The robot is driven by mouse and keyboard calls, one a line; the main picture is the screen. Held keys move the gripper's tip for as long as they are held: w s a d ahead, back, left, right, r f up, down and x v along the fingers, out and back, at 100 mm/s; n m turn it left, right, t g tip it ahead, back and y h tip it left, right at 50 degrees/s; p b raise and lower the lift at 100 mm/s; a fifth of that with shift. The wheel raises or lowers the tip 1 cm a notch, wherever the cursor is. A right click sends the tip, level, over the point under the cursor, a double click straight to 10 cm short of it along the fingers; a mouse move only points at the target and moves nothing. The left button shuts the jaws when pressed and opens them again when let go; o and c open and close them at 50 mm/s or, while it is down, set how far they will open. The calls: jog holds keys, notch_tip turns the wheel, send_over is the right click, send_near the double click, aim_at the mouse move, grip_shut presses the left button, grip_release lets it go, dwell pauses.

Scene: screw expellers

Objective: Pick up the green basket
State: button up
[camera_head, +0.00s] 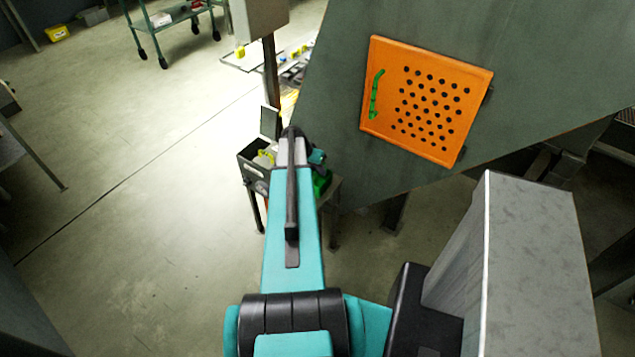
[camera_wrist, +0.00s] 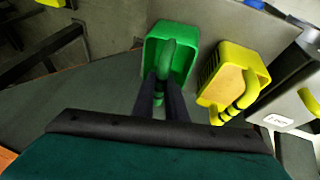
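The green basket (camera_wrist: 183,41) is an open box with a thick curved handle. In the wrist view it is at the top centre, just beyond my gripper (camera_wrist: 161,80). My two dark fingers point at it, one on each side of the handle. I cannot tell whether they press on the handle or only stand around it. In the head view only a small piece of the green basket (camera_head: 322,184) shows, to the right of my arm, which hides the rest.
A yellow basket (camera_wrist: 208,93) with a black-banded handle stands close to the right of the green one. A grey box (camera_wrist: 291,118) is further right. In the head view an orange perforated panel (camera_head: 425,98) with a green handle is on a large grey machine (camera_head: 560,60).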

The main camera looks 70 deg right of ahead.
jog(key=shift+r, duration=0.1)
grip_shut()
jog(key=shift+r+b, duration=0.8)
jog(key=shift+r, duration=0.25)
jog(key=s+a+r+b, duration=0.2)
jog(key=s+a, duration=0.5)
jog(key=a, duration=0.4)
jog(key=shift+s+a+r+b, duration=0.25)
jog(key=shift+s+r+b, duration=0.05)
jog(key=shift+r+b, duration=0.1)
jog(key=shift+s+a+r+p, duration=0.1)
jog(key=shift+s+a+p, duration=0.1)
jog(key=shift+p, duration=1.05)
jog(key=a+p, duration=0.1)
jog(key=p, duration=0.2)
jog(key=shift+s+p, duration=0.3)
jog(key=shift+s, duration=0.05)
jog(key=shift+s+a+p, duration=0.1)
jog(key=shift+a+p, duration=0.1)
jog(key=shift+p, duration=0.25)
